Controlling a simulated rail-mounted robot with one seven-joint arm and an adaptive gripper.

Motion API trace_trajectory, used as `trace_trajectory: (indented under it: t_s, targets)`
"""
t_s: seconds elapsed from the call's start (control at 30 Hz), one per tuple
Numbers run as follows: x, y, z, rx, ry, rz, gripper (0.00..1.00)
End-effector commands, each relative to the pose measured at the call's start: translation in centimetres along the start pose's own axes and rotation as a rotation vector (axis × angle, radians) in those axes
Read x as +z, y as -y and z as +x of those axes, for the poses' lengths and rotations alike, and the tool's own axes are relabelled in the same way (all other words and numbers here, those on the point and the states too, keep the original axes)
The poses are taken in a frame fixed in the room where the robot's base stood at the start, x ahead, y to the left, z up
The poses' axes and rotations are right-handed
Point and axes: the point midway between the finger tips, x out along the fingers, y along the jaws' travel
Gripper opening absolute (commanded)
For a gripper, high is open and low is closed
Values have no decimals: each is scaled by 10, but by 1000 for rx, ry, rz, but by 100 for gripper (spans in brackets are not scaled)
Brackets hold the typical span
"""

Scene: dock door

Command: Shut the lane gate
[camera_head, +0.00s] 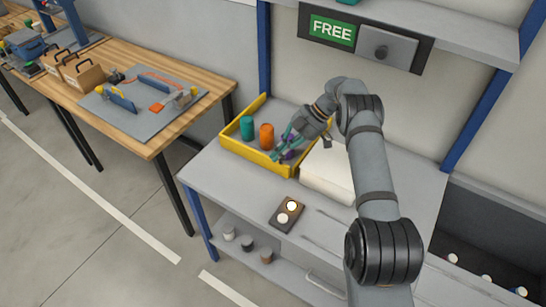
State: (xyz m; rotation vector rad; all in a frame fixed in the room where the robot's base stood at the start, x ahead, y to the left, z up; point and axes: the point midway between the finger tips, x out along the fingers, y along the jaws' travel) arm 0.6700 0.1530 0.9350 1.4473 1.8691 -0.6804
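A grey sliding-type panel with a round dark knob (387,52) sits in a dark frame under the upper shelf. A green sign reading "FREE" (332,31) shows to its left in the same frame. No part is labelled as the lane gate, and I cannot tell for sure that this panel is it. My gripper (283,148) is over the right part of a yellow tray (262,160), well below and left of the panel. Its fingers overlap small teal and purple items there. Whether it holds or touches any of them is unclear.
A teal cylinder (247,128) and an orange cylinder (266,136) stand in the tray. A white block (328,172) lies beside it, partly behind my arm. A dark two-button box (287,214) is on the grey bench (225,185). A wooden table (150,140) stands left.

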Motion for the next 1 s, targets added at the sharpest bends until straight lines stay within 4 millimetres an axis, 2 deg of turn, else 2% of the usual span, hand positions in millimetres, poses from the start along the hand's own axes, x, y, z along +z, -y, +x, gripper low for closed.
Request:
trace_trajectory:
  t_s: [0.03, 0.37, 0.73, 1.0]
  targets:
    - [7, -5, -8, 24, 7, 11, 0]
    - [9, -5, -12, 27, 10, 12, 0]
    - [0, -1, -63, 18, 6, 1, 0]
    - [-3, 1, -77, 11, 4, -1, 0]
